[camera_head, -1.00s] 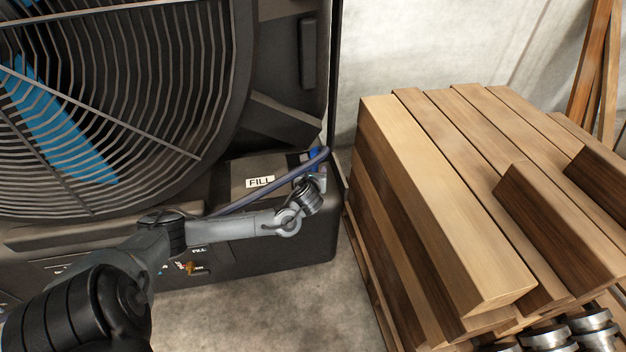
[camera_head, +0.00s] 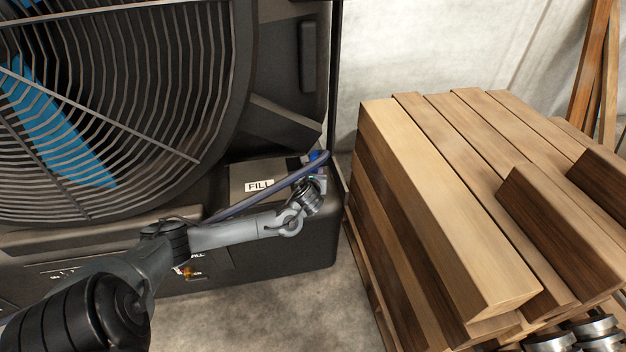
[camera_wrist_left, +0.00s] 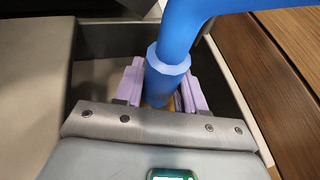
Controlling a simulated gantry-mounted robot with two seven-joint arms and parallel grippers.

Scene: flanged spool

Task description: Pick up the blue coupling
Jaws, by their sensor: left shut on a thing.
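The blue coupling (camera_wrist_left: 168,72) is a collar at the end of a thick blue hose (camera_wrist_left: 200,15) in the left wrist view. It stands roughly upright between the two lilac fingers of my left gripper (camera_wrist_left: 161,88), which is shut on it. In the head view my left gripper (camera_head: 317,176) is at the right end of the black machine's ledge. A bit of blue coupling (camera_head: 317,156) shows just above it, partly hidden by the hose and my wrist. My right gripper is not in view.
A black machine with a large fan grille (camera_head: 110,100) fills the left. A "FILL" label (camera_head: 259,186) is on its ledge. A stack of wooden beams (camera_head: 450,190) stands close on the right, with metal parts (camera_head: 590,335) in front. Bare floor (camera_head: 290,305) lies between.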

